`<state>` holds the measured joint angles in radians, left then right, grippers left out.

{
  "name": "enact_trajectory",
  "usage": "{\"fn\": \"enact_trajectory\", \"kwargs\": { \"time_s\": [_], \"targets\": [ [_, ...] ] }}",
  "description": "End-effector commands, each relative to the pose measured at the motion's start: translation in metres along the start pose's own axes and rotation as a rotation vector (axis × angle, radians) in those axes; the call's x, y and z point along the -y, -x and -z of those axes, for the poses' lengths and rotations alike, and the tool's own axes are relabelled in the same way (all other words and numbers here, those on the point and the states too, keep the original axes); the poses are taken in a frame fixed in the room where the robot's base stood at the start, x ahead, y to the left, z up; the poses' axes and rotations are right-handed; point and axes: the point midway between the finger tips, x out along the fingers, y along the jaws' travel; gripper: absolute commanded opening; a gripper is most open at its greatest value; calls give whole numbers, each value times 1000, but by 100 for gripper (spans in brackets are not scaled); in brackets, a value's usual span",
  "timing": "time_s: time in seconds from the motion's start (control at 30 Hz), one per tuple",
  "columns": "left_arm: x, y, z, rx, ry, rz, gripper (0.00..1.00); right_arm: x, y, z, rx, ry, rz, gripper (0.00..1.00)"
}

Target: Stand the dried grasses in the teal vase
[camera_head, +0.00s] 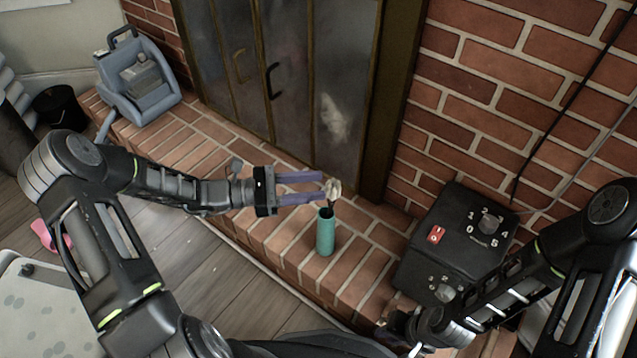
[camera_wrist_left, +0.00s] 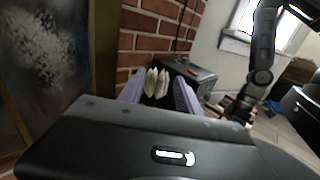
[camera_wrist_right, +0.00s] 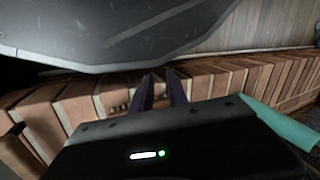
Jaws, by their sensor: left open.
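The teal vase (camera_head: 325,232) stands upright on the brick hearth. The pale dried grasses (camera_head: 334,188) are upright at its mouth, their dark stems reaching down to the rim; how deep they sit is hidden. They also show in the left wrist view (camera_wrist_left: 157,83), between the two purple fingers. My left gripper (camera_head: 322,187) is open, just above the vase, its fingertips beside the grass heads. My right gripper is low at the right in the head view, its fingers hidden there. In the right wrist view its fingers (camera_wrist_right: 162,82) are apart with nothing between them.
A black box with numbered dials (camera_head: 465,235) stands on the hearth right of the vase, near my right arm. The dark fireplace doors (camera_head: 280,75) rise behind. A blue-grey caddy (camera_head: 138,80) is at the far left end. Hearth bricks left of the vase are bare.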

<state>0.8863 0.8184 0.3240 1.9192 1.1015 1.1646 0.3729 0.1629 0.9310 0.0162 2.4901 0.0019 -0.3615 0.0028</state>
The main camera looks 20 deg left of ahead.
Motion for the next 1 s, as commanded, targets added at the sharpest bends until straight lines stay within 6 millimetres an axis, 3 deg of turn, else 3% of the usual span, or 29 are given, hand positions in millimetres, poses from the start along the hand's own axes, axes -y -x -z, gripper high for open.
{"fn": "enact_trajectory", "kwargs": {
  "time_s": [0.2, 0.4, 1.0],
  "targets": [
    [-1, 38, -2, -1, 0, -3, 40, 5, 8, -2, 6, 4, 3, 20],
    [0, 57, -1, 0, 0, -1, 40, 6, 10, -3, 8, 5, 4, 20],
    [0, 58, 0, 1, 0, 0, 40, 6, 9, -3, 8, 5, 4, 20]
  ]
}}
